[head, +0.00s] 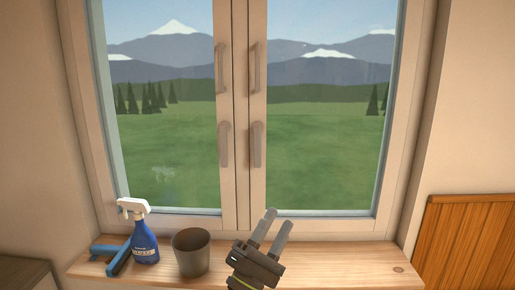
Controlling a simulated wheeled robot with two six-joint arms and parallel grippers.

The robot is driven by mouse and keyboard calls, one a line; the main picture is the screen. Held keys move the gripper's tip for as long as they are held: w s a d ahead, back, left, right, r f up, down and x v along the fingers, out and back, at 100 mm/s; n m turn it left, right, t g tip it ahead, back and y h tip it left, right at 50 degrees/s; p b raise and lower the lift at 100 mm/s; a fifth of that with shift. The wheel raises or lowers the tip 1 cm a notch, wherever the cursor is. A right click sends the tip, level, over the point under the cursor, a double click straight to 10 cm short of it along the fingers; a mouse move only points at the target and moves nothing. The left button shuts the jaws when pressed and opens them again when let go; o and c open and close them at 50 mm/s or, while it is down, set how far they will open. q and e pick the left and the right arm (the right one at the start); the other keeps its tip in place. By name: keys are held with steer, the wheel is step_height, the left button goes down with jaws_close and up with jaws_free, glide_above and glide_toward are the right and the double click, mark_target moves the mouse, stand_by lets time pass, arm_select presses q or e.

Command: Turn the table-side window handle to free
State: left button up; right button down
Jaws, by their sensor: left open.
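A double window has two sashes that meet at a middle post. The left sash carries a lower handle (224,145) and an upper grip (221,68). The right sash carries a lower handle (257,145) and an upper grip (254,67). All stand upright, and both lower handles hang downward from their mounts. I cannot tell for sure which one is the table-side handle. My left gripper (279,217) is open and empty, fingers pointing up, below the right lower handle and apart from it. My right gripper is not in view.
A wooden slatted panel (465,243) is at right, a dark surface (22,273) at lower left. The sill's right part is clear.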

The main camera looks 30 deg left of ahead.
arm_select(q)
steer(key=w+a+r+n+g+y, duration=0.1)
steer(key=w+a+n+y, duration=0.15)
steer(key=n+y, duration=0.3)
steer(key=w+a+r+n+y, duration=0.1)
steer(key=a+r+n+y, duration=0.15)
steer(key=n+y, duration=0.35)
steer(key=n+g+y, duration=0.3)
steer(key=n+g, duration=0.2)
steer(key=n, duration=0.6)
glide_toward(257, 149)
steer(key=shift+g, duration=0.4)
steer(key=p+x, duration=0.1)
steer(key=x, duration=0.2)
steer(key=p+x, duration=0.2)
steer(key=x, duration=0.1)
steer(key=p+x, duration=0.1)
steer(key=x, duration=0.2)
steer(key=shift+w+d+r, duration=0.1)
steer(key=shift+r, duration=0.25)
steer(key=shift+m+p+x, duration=0.25)
steer(key=shift+p+x, duration=0.1)
steer(key=shift+x, duration=0.45)
steer(key=shift+c, duration=0.4)
jaws_close()
